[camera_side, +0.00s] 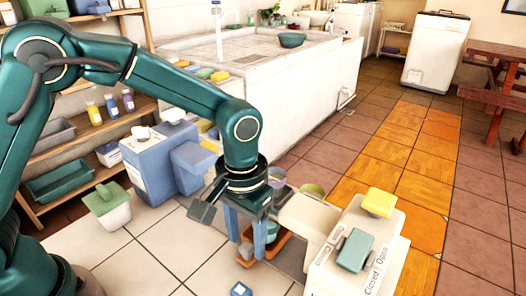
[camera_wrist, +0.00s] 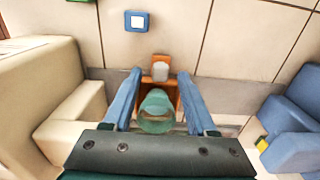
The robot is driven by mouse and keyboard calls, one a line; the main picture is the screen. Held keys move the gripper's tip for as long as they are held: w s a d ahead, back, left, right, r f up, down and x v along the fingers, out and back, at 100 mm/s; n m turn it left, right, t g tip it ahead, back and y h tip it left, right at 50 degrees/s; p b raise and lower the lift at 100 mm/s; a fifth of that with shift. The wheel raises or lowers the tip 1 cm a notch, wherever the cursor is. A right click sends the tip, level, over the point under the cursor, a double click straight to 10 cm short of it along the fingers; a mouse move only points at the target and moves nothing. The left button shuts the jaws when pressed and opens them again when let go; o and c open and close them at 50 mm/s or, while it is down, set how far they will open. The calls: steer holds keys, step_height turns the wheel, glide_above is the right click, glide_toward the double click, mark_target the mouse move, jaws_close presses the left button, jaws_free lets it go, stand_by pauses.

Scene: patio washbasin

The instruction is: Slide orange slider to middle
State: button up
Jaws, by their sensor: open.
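Orange parts show low under my gripper (camera_side: 246,238) in the side view. In the wrist view, an orange piece (camera_wrist: 160,60) with a pale round top on it lies just beyond the fingertips of my gripper (camera_wrist: 160,76). More orange shows between the blue fingers, partly covered by a translucent green cup-like thing. I cannot tell whether these orange parts are one slider or a slider and its track. My gripper points down, its two blue fingers spread either side of the green thing. Contact cannot be made out.
A cream unit with a yellow block (camera_side: 378,202) and a teal block (camera_side: 354,250), lettered "Closed" and "Open", stands right of my gripper. A blue-grey machine (camera_side: 160,165) stands left. A small blue-and-white square (camera_side: 241,289) lies on the tiles. Basin counter behind.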

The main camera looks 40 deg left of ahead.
steer(key=shift+f, duration=0.5)
jaws_close()
steer(key=shift+r, duration=0.1)
stand_by(1.0)
